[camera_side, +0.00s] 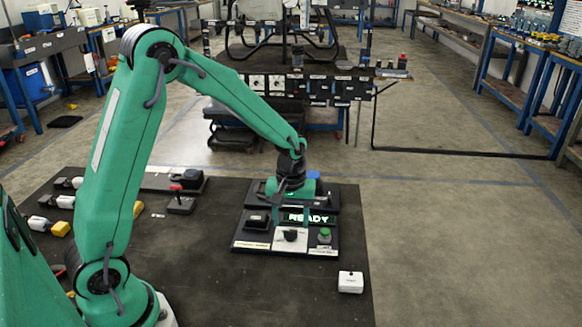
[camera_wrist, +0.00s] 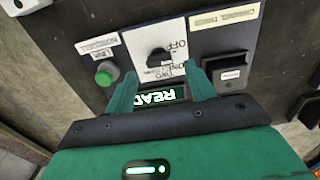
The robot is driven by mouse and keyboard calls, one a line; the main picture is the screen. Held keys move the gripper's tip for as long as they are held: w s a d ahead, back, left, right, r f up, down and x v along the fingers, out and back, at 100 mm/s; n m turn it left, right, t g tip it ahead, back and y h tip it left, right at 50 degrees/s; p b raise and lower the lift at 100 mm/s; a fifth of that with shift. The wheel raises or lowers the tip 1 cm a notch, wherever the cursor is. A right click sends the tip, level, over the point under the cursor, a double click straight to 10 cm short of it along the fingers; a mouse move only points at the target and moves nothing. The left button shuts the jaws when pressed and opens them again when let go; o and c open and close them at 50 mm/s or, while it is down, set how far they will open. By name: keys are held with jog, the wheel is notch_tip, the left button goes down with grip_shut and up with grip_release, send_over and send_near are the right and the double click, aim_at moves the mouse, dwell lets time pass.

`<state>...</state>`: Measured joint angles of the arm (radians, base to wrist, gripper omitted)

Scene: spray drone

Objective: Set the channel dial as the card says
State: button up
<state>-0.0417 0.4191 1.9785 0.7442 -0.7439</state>
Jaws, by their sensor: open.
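The channel dial (camera_wrist: 159,59) is a black knob on a white plate marked OFF, with smaller words beside it. It also shows in the side view (camera_side: 290,236), at the front of the dark control panel (camera_side: 240,243). My gripper (camera_wrist: 162,72) is open and empty, its two green fingers apart. In the wrist view the dial lies between and just beyond the fingertips; contact cannot be told. A white card (camera_wrist: 225,15) on the panel appears to start with CHANNEL; its upside-down text is too small to read surely. The lit display (camera_side: 307,218) reads READY.
A green button (camera_wrist: 105,75) and a black switch block (camera_wrist: 229,72) flank the dial. A white box (camera_side: 350,282) lies on the dark mat (camera_side: 300,300) at front right. A small joystick-like device (camera_side: 181,203) stands left of the panel. The mat before the panel is mostly clear.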

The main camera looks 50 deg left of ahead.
aim_at(291, 234)
jog(key=shift+f, duration=1.4)
jog(key=c, duration=1)
jog(key=shift+m, duration=0.4)
jog(key=m, duration=0.3)
jog(key=shift+m, duration=0.3)
jog(key=shift+w+d+r+m, duration=0.1)
jog(key=shift+d+m, duration=0.05)
jog(key=shift+m, duration=2.05)
